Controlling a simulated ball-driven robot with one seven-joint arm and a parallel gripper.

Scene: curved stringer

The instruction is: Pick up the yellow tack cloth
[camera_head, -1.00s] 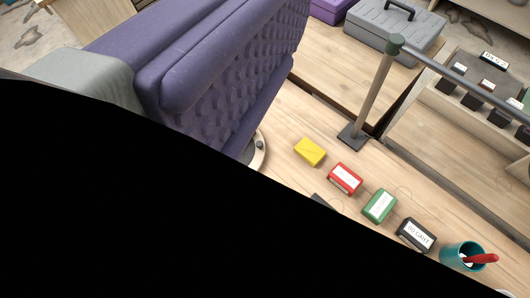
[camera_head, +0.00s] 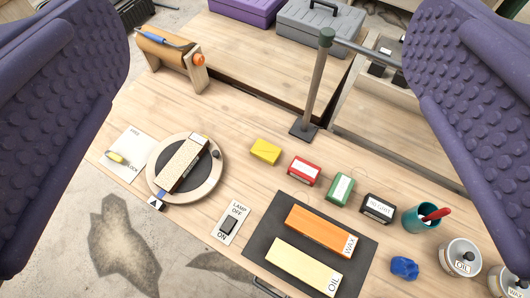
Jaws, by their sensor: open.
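The yellow tack cloth (camera_head: 265,151) is a small folded yellow block lying on the wooden bench (camera_head: 240,118), left of a red block. My gripper (camera_head: 268,130) shows as two purple, bumpy finger pads at the left and right edges of the view. They are wide apart with nothing between them close up. The cloth lies on the bench beyond the pads, near the middle of the gap, and is not touched. Nothing hides it.
A red block (camera_head: 304,171), green block (camera_head: 340,188) and black block (camera_head: 378,208) continue the row rightward. A metal post (camera_head: 316,85) stands behind. A round turntable (camera_head: 157,185) lies left; a dark mat (camera_head: 262,235) with two bars lies in front.

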